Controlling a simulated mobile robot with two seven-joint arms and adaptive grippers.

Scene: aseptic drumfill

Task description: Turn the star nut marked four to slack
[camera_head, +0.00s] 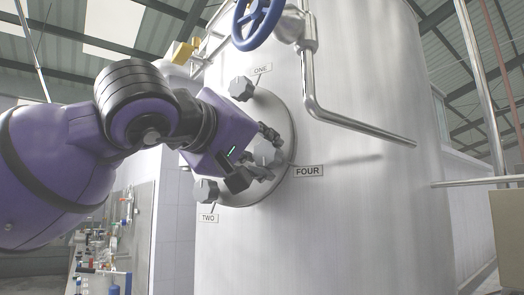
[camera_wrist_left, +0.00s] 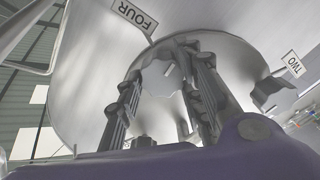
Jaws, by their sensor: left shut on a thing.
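The grey star nut marked four (camera_head: 264,154) sits on the right side of the round steel hatch cover (camera_head: 284,112), beside its FOUR label (camera_head: 307,171). My left gripper (camera_head: 265,152) reaches in from the left and is shut on this nut, partly hiding it. In the left wrist view, both fingers of my left gripper (camera_wrist_left: 163,88) stand on either side of the nut (camera_wrist_left: 167,68), with the FOUR label (camera_wrist_left: 135,18) above. The nut's exact turn is hard to tell. My right gripper is not in view.
The star nut marked one (camera_head: 241,88) is at the cover's top, and the one marked two (camera_head: 206,190) at its lower left. A blue handwheel (camera_head: 258,22) and a steel pipe (camera_head: 340,117) are on the tank above and right. A cluttered bench stands lower left.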

